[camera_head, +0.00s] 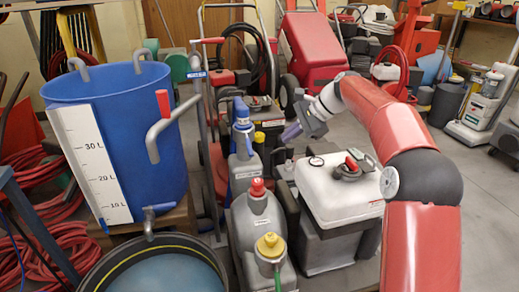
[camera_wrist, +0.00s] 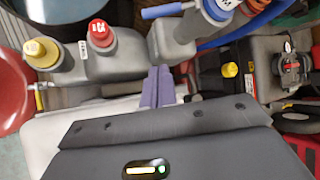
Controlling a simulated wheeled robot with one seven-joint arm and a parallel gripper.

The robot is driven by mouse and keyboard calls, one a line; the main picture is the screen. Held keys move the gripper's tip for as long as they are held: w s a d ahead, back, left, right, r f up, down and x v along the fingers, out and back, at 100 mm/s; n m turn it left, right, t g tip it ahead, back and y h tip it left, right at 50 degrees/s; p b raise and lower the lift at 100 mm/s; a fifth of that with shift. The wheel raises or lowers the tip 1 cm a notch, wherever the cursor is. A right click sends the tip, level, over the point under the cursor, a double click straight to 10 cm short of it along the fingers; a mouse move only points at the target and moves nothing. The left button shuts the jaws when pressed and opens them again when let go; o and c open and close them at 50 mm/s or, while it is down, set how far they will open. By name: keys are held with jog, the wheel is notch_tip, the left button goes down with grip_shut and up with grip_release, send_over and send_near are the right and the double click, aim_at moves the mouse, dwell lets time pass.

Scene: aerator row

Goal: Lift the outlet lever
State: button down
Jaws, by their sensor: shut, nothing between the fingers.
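A blue barrel (camera_head: 130,130) with a white level scale stands at the left in the head view. A bent grey pipe (camera_head: 153,140) with a red lever (camera_head: 162,103) is on its right side. Low on its front is a small outlet tap with a blue lever (camera_head: 158,208), above a round dark tub (camera_head: 100,273). I cannot tell for certain which of the two is the outlet lever. My gripper (camera_head: 291,132) is right of the barrel, apart from both levers. Its purple fingers (camera_wrist: 157,88) are together and empty in the wrist view.
A white-topped machine (camera_head: 335,195) is below my arm. Red hoses (camera_head: 70,245) lie at the left.

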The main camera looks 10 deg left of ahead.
aim_at(248, 144)
jog(key=s+a+f+b, duration=0.1)
jog(key=a+f, duration=0.3)
jog(key=a, duration=0.4)
jog(key=shift+a+f+b, duration=0.35)
jog(key=shift+f+b, duration=0.05)
jog(key=shift+b, duration=0.15)
jog(key=shift+s+r+p, duration=0.1)
jog(key=shift+r+p, duration=0.6)
jog(key=shift+p, duration=1.1)
notch_tip(248, 144, up, 2)
jog(key=p, duration=0.5)
jog(key=shift+d, duration=0.1)
jog(key=shift+r+p, duration=0.35)
jog(key=shift+p, duration=0.05)
